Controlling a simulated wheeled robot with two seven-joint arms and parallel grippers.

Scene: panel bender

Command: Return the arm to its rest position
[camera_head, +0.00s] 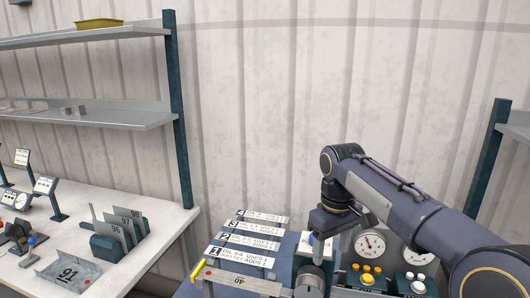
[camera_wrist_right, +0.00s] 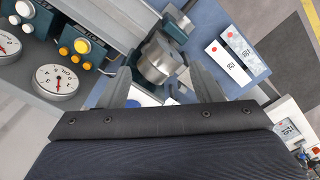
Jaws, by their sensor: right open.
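My right arm (camera_head: 410,205) reaches in from the right in the head view and bends down at its wrist. My right gripper (camera_head: 318,243) points down over the blue bench beside the gauge panel. In the right wrist view my right gripper (camera_wrist_right: 158,78) has its two fingers spread apart. A round metal cylinder (camera_wrist_right: 160,60) shows in the gap between them, beyond the fingertips; I cannot tell how far below it is. The cylinder also shows in the head view (camera_head: 309,284), just under the gripper. Nothing is seen held. My left gripper is not in view.
A panel with gauges (camera_head: 370,243) and coloured buttons stands close to the right of my gripper. Numbered label strips (camera_head: 245,241) lie to its left. A white table (camera_head: 150,246) with numbered plates stands further left. A shelf (camera_head: 95,124) hangs above it. Above the strips is free room.

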